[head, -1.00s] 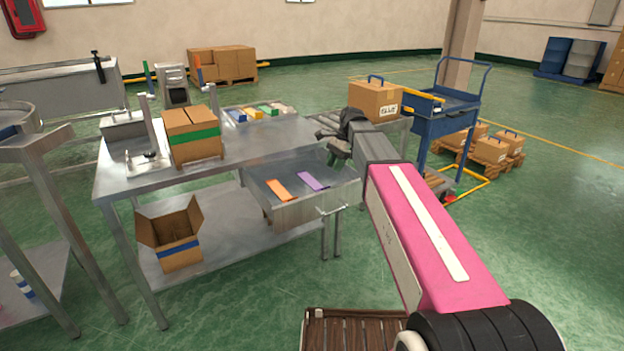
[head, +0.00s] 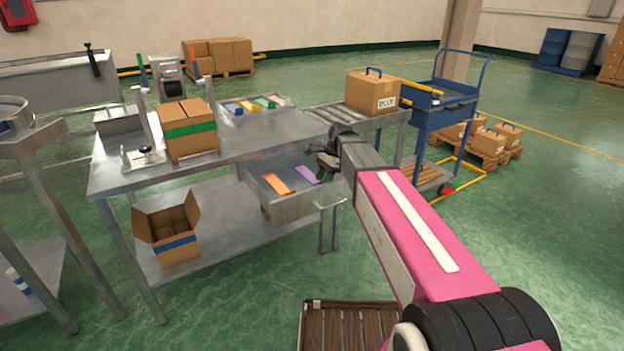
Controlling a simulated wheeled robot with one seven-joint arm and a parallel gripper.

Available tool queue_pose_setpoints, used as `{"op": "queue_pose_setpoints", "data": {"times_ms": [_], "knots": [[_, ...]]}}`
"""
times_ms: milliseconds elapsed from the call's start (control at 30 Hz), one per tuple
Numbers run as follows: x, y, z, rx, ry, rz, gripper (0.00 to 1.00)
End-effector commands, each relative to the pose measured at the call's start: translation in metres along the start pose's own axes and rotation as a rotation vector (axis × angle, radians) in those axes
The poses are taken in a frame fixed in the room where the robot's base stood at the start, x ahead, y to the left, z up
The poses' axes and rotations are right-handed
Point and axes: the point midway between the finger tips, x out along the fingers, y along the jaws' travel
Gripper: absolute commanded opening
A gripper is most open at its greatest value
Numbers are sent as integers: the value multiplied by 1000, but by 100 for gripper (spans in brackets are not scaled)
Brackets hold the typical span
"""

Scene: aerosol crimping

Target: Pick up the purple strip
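The purple strip (head: 307,175) lies flat in the open drawer (head: 292,208) under the metal table, to the right of the orange strip (head: 277,184). My gripper (head: 326,166) is just to the right of and above the purple strip, near the drawer's right side. It points down and to the left, and I see no strip held in it. The fingers are small and dark here, so I cannot tell how far apart they are. The gripper may hide the right end of the purple strip.
The metal table (head: 258,143) carries a carton with a green band (head: 190,133) and a tray of colored blocks (head: 232,111). A roller conveyor (head: 345,118) with a box (head: 372,92) stands behind my arm. A blue cart (head: 440,105) is to the right. An open carton (head: 172,230) sits on the lower shelf.

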Motion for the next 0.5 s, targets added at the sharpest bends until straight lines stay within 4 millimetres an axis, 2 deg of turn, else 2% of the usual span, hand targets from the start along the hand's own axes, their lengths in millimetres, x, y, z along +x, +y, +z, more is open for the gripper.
{"op": "queue_pose_setpoints", "data": {"times_ms": [133,367,400,500], "knots": [[18,0,0,0,0,0,35],[19,0,0,0,0,-1,35],[19,0,0,0,0,-1,29],[19,0,0,0,0,-1,0]]}}
